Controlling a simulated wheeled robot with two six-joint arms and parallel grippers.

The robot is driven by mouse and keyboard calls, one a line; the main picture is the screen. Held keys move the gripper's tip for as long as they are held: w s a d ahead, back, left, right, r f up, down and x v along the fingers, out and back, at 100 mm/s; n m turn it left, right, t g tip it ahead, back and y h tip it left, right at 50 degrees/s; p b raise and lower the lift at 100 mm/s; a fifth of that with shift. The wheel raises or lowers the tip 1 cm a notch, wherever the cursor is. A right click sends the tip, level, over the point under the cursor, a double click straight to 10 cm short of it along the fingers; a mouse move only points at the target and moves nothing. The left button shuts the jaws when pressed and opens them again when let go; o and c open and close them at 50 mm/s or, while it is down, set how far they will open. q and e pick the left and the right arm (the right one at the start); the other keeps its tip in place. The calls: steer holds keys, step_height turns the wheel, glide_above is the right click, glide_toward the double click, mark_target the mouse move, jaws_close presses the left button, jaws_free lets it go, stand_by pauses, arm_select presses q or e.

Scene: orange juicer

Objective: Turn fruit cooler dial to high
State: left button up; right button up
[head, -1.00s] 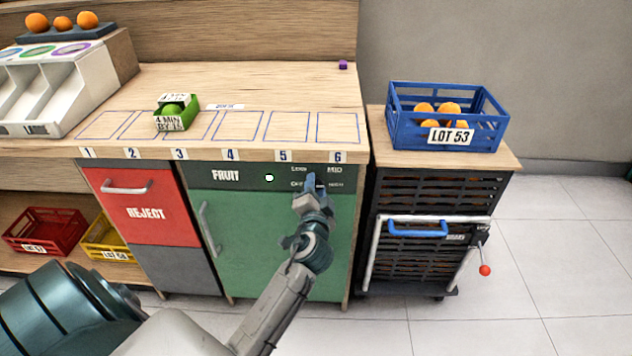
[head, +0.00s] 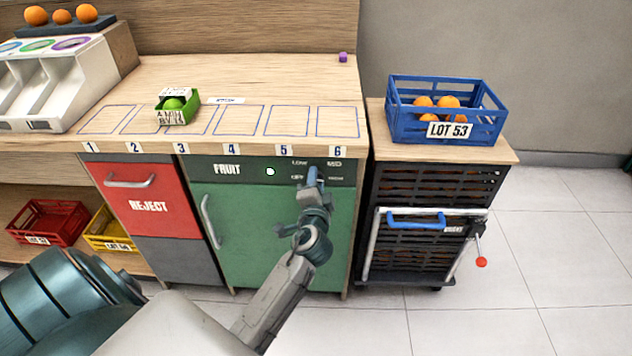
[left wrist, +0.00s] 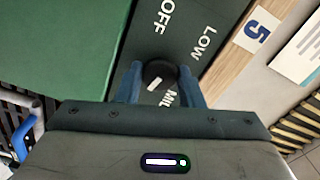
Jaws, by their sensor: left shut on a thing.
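The fruit cooler (head: 270,240) has a green door and a dark top panel marked FRUIT, with LOW, MID, OFF and HIGH labels at its right end. My left gripper (head: 313,175) reaches this label area and hides the dial in the head view. In the left wrist view, the black round dial (left wrist: 160,72) with a white mark sits between the blue fingers of my left gripper (left wrist: 160,88), which is shut on it. OFF, LOW and part of MID are readable there; HIGH is hidden. I cannot tell exactly which label the mark points to. My right gripper is out of view.
The counter (head: 250,75) above has numbered outlined squares and a green crate (head: 178,107). A red REJECT drawer (head: 150,200) is left of the cooler. A dark rack cart (head: 425,220) with a blue crate (head: 445,110) on top stands close on the right.

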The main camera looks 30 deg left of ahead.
arm_select(q)
steer(key=o, duration=1)
steer(key=b+v, duration=0.1)
steer(key=v, duration=0.9)
steer(key=shift+s+d+f, duration=0.1)
steer(key=shift+s+d, duration=0.2)
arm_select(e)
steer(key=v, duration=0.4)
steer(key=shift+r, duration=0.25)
